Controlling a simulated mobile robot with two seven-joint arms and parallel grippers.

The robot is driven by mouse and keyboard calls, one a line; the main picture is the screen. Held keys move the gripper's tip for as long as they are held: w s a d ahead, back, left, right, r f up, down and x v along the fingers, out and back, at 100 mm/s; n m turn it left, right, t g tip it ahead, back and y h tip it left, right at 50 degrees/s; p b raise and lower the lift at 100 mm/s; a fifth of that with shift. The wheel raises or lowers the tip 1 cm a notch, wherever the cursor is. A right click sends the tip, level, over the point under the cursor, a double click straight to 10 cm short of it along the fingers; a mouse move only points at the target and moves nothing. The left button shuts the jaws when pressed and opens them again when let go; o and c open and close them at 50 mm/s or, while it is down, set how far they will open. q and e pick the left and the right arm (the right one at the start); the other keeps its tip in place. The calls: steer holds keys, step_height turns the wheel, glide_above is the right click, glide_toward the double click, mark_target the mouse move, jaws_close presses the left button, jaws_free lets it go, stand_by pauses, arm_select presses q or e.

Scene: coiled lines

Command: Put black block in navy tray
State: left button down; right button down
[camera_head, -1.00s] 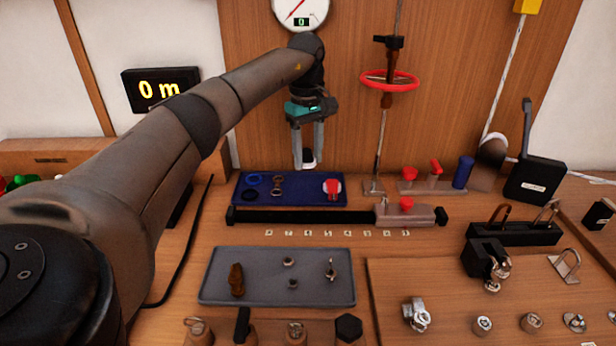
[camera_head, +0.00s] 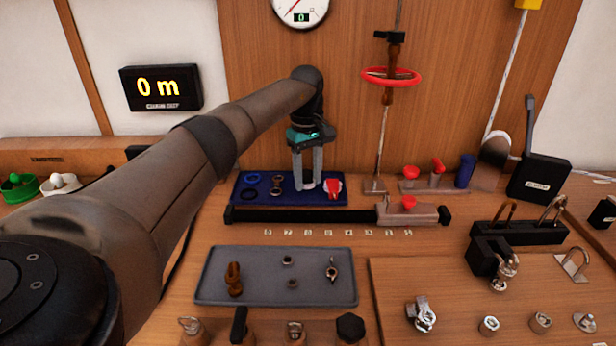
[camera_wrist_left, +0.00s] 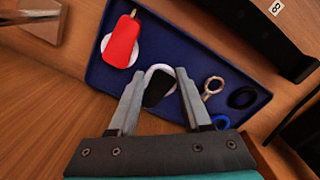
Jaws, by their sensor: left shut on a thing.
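The navy tray (camera_head: 265,192) lies at the back of the bench, and it fills much of the left wrist view (camera_wrist_left: 185,45). My left gripper (camera_head: 308,187) points down over the middle-right of the tray. It is shut on the black block (camera_wrist_left: 157,90), a dark rounded piece with a white round base, seen between the fingertips in the left wrist view (camera_wrist_left: 160,78). In the head view the fingers hide most of the block. I cannot tell whether its base touches the tray floor. My right gripper is not in view.
A red piece on a white disc (camera_head: 332,188) sits in the tray just right of my fingers. A blue ring (camera_head: 253,179), a black ring (camera_head: 249,195) and a metal ringed piece (camera_head: 277,185) lie at its left. A black rail (camera_head: 300,216) runs along its front.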

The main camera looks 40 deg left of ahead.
mark_target(307, 179)
arm_select(q)
steer(key=c, duration=0.6)
jaws_free()
steer(key=shift+f, duration=0.15)
steer(key=shift+c, duration=0.2)
steer(key=shift+o, duration=1.4)
steer(key=shift+r, duration=0.3)
step_height(307, 179, up, 12)
steer(key=p, duration=0.3)
steer(key=shift+a+f, duration=0.15)
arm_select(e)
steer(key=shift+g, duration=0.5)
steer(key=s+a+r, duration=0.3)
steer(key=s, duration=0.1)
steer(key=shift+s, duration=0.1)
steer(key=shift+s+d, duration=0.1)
